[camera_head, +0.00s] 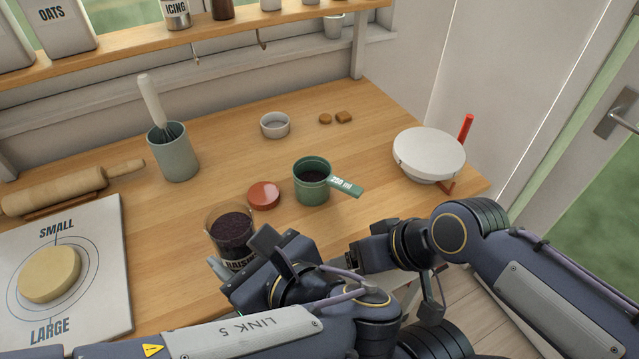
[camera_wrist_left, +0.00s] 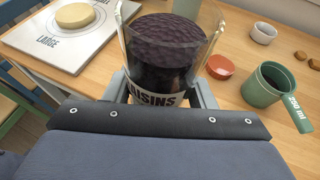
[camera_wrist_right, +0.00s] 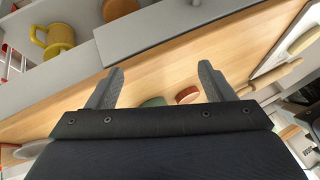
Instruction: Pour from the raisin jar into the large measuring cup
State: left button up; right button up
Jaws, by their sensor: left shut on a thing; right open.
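The raisin jar (camera_head: 231,228) is clear glass with a raisins label, upright and open, filled with dark raisins. My left gripper (camera_wrist_left: 162,92) is shut around its lower part; the jar (camera_wrist_left: 170,45) also shows in the left wrist view. The large measuring cup (camera_head: 312,187) is green, with a 250 ml handle pointing right, and stands upright right of the jar. Its inside looks dark; I cannot tell the contents. It also shows in the left wrist view (camera_wrist_left: 265,88). My right gripper (camera_wrist_right: 160,72) is open and empty, near the worktop's front edge.
A red lid (camera_head: 264,195) lies between jar and cup. Behind are a white ramekin (camera_head: 275,126) and two brown pieces (camera_head: 344,117).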

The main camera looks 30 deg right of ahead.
aim_at(327, 189)
jog(key=k+z, duration=0.15)
jog(key=z, duration=0.2)
jog(key=k+l+z, duration=0.15)
jog(key=z, duration=0.25)
jog(key=k+l+z, duration=0.15)
jog(key=z, duration=0.2)
jog(key=i+j, duration=0.1)
jog(key=i, duration=0.25)
